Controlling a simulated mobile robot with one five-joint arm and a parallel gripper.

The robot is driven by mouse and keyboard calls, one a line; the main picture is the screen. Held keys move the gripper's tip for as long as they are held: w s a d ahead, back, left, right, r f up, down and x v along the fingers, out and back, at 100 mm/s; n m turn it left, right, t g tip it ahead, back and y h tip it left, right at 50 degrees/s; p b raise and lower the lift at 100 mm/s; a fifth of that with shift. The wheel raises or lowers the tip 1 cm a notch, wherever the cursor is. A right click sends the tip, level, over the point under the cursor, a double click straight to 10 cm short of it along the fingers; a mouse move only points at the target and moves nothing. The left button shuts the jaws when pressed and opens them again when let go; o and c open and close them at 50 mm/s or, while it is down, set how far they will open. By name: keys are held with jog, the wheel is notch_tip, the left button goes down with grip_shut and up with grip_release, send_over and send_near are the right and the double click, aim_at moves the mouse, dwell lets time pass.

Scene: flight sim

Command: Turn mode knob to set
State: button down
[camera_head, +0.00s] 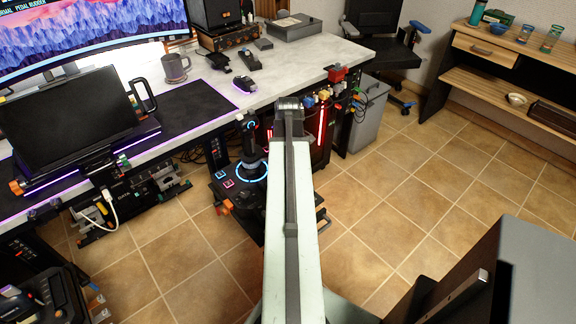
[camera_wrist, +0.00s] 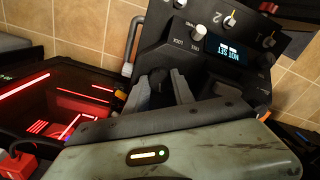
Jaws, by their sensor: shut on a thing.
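In the wrist view, a dark control panel (camera_wrist: 205,68) shows a small display (camera_wrist: 226,49) that reads NOT SET, seen upside down. My gripper (camera_wrist: 159,84) is at the near part of this panel, with its two grey fingers on either side of a dark knob (camera_wrist: 157,78), which appears to be the mode knob. The fingers are shut on it. Its pointer and markings are hidden or too small to read. In the head view, the far end of my arm hides the gripper and most of the panel.
A white knob (camera_wrist: 200,32) and silver toggles (camera_wrist: 230,20) stand close by on the panel. A red-lit case (camera_wrist: 60,100) is at left. In the head view, a joystick stand (camera_head: 240,170) is left of my arm, beside the desk (camera_head: 285,70).

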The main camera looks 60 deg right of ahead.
jog(key=m, duration=0.3)
jog(key=shift+m, duration=0.3)
jog(key=m, duration=0.3)
jog(key=shift+m, duration=0.4)
jog(key=m, duration=0.4)
jog(key=shift+m, duration=1.8)
jog(key=c, duration=1.1)
grip_release()
jog(key=shift+o, duration=0.2)
